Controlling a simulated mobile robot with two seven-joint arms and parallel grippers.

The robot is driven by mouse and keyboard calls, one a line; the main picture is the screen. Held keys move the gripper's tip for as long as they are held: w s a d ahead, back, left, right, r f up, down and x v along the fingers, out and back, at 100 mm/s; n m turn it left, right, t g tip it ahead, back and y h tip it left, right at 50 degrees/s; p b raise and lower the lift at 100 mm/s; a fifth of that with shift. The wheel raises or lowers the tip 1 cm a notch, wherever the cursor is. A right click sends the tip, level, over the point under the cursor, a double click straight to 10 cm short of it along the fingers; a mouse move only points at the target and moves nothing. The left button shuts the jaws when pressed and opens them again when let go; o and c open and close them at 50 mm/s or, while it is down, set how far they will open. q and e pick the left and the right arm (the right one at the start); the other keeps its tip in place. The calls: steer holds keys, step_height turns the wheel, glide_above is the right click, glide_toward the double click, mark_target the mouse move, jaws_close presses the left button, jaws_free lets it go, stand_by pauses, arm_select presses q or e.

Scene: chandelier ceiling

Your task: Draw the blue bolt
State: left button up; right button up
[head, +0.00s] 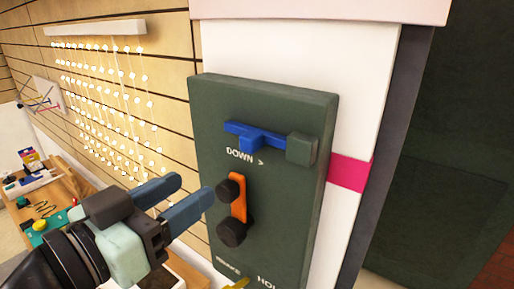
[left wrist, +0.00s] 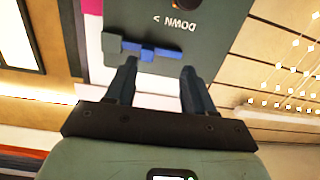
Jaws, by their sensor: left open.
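The blue bolt (head: 262,142) lies across the upper part of a dark green panel (head: 215,130), with a short tab hanging from its middle. Its right end meets a green block (head: 301,149). In the left wrist view the bolt (left wrist: 147,50) shows upside down beside the block (left wrist: 112,46), beyond the fingertips. My left gripper (head: 196,188) is open and empty, at the panel's left edge, below and left of the bolt. In the left wrist view its fingers (left wrist: 158,68) stand apart with the bolt's tab roughly between them in the picture. My right gripper is not in view.
An orange lever (head: 239,203) with black knobs sits on the panel below the bolt, right of my fingertips. "DOWN >" is printed under the bolt. A white post with a pink band (head: 349,172) stands behind. A cluttered wooden table (head: 75,190) is at left.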

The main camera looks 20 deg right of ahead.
mark_target(245, 144)
arm_select(q)
steer(key=shift+m+h, duration=0.3)
steer(key=w+d+r+p, duration=0.1)
steer(key=w+d, duration=0.1)
steer(key=d, duration=0.1)
steer(key=w+d+p, duration=0.1)
steer(key=w+d, duration=0.1)
steer(key=d, duration=0.1)
steer(key=w+d+r+p, duration=0.1)
steer(key=w+d+p, duration=0.1)
steer(key=d, duration=0.2)
steer(key=shift+r, duration=0.3)
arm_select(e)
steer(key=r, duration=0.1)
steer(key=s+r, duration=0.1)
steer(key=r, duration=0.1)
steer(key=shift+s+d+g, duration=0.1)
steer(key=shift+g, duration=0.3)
arm_select(q)
jaws_close()
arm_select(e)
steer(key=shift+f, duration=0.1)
